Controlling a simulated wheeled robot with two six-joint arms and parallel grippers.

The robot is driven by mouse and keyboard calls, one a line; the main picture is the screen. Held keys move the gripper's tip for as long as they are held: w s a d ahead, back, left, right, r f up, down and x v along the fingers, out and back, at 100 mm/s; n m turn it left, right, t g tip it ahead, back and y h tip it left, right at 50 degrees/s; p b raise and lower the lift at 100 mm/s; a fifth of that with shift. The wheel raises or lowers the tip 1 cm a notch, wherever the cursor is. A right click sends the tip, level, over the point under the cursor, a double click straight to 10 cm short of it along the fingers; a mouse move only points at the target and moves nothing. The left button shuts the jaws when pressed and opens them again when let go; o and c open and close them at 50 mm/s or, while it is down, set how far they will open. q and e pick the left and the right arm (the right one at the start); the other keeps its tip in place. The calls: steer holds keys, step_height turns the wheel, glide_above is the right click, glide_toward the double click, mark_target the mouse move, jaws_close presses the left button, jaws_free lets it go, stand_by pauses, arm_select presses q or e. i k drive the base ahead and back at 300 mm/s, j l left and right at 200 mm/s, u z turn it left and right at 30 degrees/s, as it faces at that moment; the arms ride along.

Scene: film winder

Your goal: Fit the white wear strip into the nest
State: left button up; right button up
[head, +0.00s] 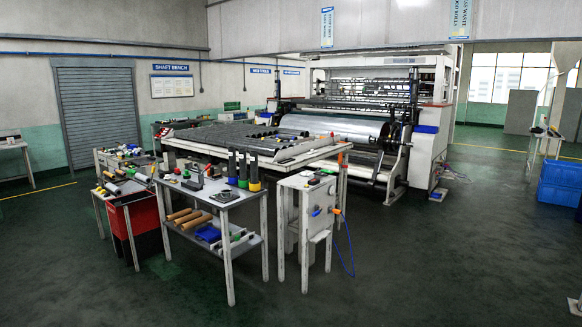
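I cannot make out the white wear strip at this distance. I cannot pick out the nest for certain either. Small parts lie on the front workbench (226,200), among them a dark block and black cylinders with blue, green and yellow bases (243,186). A smaller white stand (307,185) beside it carries small items on its top, too small to name. Neither of my grippers shows in the head view.
The film winder (428,160) with its clear film roll stands behind a long table (300,158) of dark bars. The floor in front and right is open. A blue hose (346,243) hangs from the stand.

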mark_target(213, 141)
steer(key=i, duration=2.5)
steer(key=i+j, duration=0.1)
steer(key=i, duration=2.35)
steer(key=l+z, duration=0.1)
steer(key=z, duration=0.15)
